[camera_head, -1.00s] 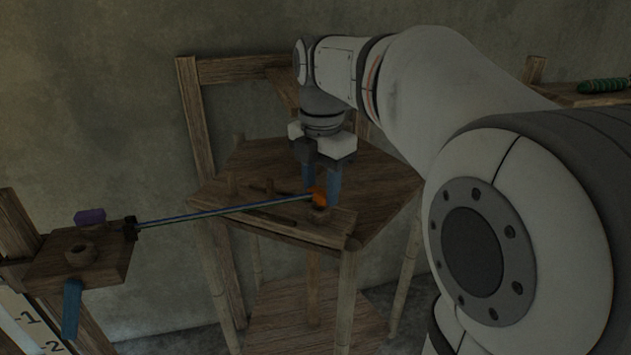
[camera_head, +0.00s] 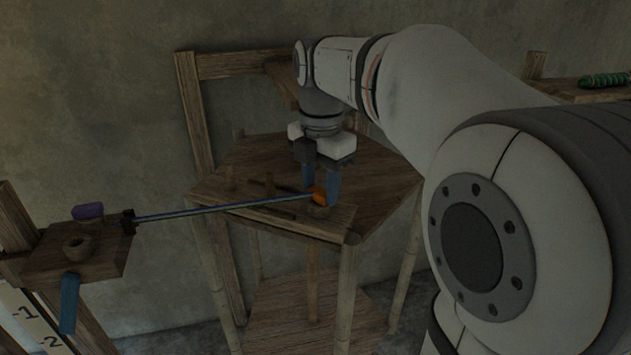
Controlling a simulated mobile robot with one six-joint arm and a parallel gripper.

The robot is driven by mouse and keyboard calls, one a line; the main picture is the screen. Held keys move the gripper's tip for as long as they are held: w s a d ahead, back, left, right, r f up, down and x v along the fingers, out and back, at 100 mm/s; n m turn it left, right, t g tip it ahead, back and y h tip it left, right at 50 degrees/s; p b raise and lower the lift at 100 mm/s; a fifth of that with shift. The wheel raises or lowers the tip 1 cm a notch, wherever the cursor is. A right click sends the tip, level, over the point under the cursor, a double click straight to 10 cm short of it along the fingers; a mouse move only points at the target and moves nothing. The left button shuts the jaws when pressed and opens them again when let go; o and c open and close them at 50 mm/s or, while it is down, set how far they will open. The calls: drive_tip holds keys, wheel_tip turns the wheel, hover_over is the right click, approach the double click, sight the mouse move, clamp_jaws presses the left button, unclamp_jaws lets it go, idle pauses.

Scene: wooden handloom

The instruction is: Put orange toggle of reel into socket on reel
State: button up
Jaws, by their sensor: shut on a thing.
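The orange toggle (camera_head: 319,195) is between the blue fingertips of my gripper (camera_head: 322,188), which is shut on it. A blue-grey cord (camera_head: 225,208) runs taut from the toggle left to a dark fitting (camera_head: 129,222) on a wooden block (camera_head: 100,262). My gripper points down over the front part of the wooden table. Just below the toggle is a small round wooden piece (camera_head: 319,211) on a wooden bar; I cannot tell whether the toggle touches it. Which part is the reel's socket is not clear.
The wooden table (camera_head: 385,185) has short pegs on it. The block at left carries a wooden ring (camera_head: 77,246), a purple piece (camera_head: 88,211) and a blue lever (camera_head: 69,303). A shelf with a green item (camera_head: 604,80) is at upper right. My arm covers the right side.

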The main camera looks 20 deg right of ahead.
idle(0.3)
drive_tip(key=o, duration=1)
drive_tip(key=shift+o, duration=0.6)
drive_tip(key=o, duration=0.4)
drive_tip(key=shift+r, duration=0.1)
wheel_tip(320, 180, up, 7)
drive_tip(key=p, duration=0.6)
drive_tip(key=shift+s, duration=0.1)
